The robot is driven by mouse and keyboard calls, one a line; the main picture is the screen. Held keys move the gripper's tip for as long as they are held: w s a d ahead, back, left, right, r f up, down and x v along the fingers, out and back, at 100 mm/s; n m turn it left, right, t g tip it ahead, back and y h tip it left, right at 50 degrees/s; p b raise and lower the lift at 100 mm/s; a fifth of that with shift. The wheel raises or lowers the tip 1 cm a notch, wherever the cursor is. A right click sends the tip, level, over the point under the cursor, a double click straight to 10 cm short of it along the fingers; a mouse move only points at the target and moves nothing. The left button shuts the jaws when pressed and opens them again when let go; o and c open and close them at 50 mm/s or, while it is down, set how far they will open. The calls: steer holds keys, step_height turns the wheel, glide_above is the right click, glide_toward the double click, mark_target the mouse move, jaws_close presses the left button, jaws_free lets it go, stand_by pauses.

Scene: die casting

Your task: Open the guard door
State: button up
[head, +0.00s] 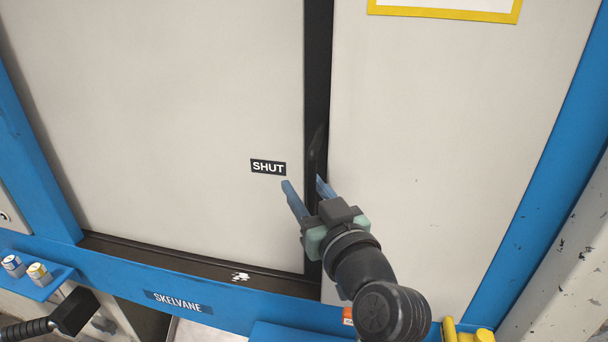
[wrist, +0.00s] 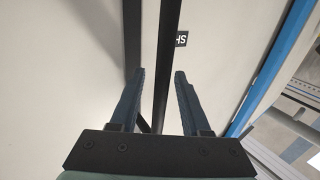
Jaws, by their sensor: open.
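The guard door front shows as a pale left panel (head: 160,110) bearing a black SHUT label (head: 268,167) and a pale right panel (head: 430,150). A dark vertical strip (head: 318,60) runs between them. A dark upright handle (head: 317,152) stands against this strip; which panel bears it is unclear. My gripper (head: 305,186) is open in front of the strip, just right of and below the label. In the wrist view, a dark bar (wrist: 172,50), likely the handle, runs between the two fingers of my gripper (wrist: 159,75). I cannot tell whether either finger touches it.
A blue frame (head: 110,278) marked SKELVANE (head: 178,301) borders the door below, with blue posts at both sides. A small blue shelf (head: 40,281) with two small containers sits at lower left. Yellow parts (head: 470,333) stand at lower right. A yellow-edged sign (head: 445,12) is above.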

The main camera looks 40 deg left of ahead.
steer(key=shift+w+a, duration=0.15)
steer(key=shift+a, duration=0.25)
steer(key=shift+c, duration=0.4)
jaws_close()
stand_by(0.8)
